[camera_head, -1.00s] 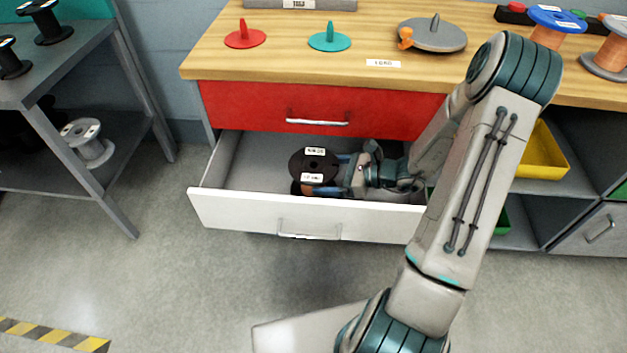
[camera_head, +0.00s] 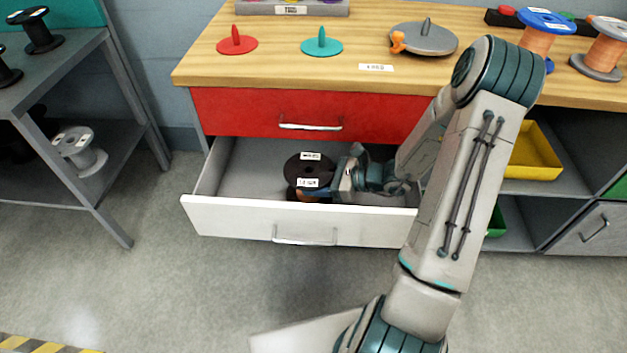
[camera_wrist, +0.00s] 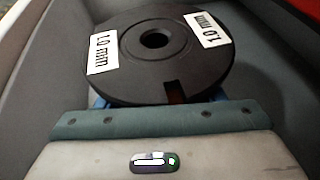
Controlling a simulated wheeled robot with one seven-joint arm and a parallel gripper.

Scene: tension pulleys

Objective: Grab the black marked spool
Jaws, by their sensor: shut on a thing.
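The black marked spool (camera_head: 308,170) is in the open white drawer, its round flange facing up with white labels. In the wrist view the spool (camera_wrist: 160,75) fills the middle, and its two labels read 1.0 mm. My gripper (camera_head: 318,190) reaches into the drawer from the right and is shut on the spool below its top flange. The fingertips are mostly hidden under the flange; bits of blue finger show at its edges in the wrist view. Whether the spool touches the drawer floor cannot be told.
The white drawer (camera_head: 235,218) stands open below a closed red drawer (camera_head: 240,112). The wooden worktop (camera_head: 270,60) above holds a red spindle (camera_head: 237,44), a teal spindle (camera_head: 322,45) and a grey tensioner disc (camera_head: 425,38). A grey shelf (camera_head: 75,75) with spools stands left.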

